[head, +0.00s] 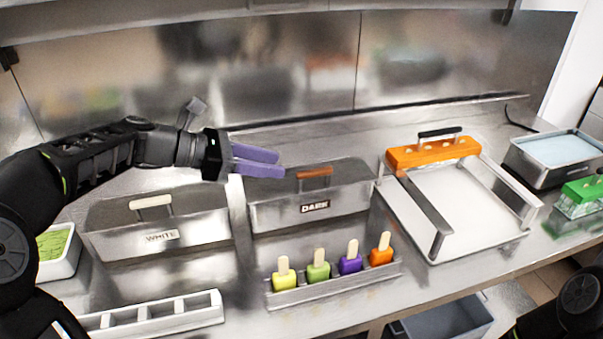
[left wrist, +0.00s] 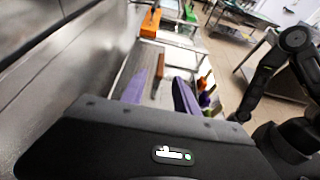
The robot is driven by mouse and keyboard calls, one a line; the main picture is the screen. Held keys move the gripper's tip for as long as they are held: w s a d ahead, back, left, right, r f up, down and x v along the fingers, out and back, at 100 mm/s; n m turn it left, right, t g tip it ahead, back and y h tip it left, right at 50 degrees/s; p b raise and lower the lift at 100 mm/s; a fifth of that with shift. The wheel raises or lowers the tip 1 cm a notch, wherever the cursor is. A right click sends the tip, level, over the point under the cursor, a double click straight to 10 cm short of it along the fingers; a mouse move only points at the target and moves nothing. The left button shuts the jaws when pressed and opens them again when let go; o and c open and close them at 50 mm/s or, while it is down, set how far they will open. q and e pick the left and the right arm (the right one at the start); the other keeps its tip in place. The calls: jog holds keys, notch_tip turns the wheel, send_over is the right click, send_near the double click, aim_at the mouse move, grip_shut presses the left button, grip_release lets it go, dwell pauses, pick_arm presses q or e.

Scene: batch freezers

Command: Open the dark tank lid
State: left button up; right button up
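The dark tank (head: 275,218) is a steel box labelled DARK at the middle of the counter. Its lid (head: 345,172) is on, with a brown handle (head: 314,172) on top. My left gripper (head: 281,164) has purple fingers and is held left of the handle, apart from it. In the left wrist view the two fingers (left wrist: 158,98) are spread with nothing held between them, and the brown handle (left wrist: 159,67) shows ahead in the gap. Only part of my right arm shows at the lower right in the head view; I cannot make out its gripper.
The white tank (head: 160,250), with a pale handle, stands to the left. A rack (head: 335,286) of several coloured popsicles stands in front of the dark tank. A steel frame with an orange block (head: 432,153) is to the right. The steel back wall is close behind.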

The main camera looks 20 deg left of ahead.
aim_at(313, 171)
pick_arm(q)
jog(key=shift+s+r, duration=0.1)
jog(key=shift+s, duration=0.05)
jog(key=shift+d, duration=0.1)
jog(key=p+x, duration=0.1)
jog(key=x, duration=0.6)
jog(key=shift+w+d, duration=0.25)
jog(key=shift+f, duration=0.2)
jog(key=shift+c, duration=0.6)
grip_shut()
dwell(0.5)
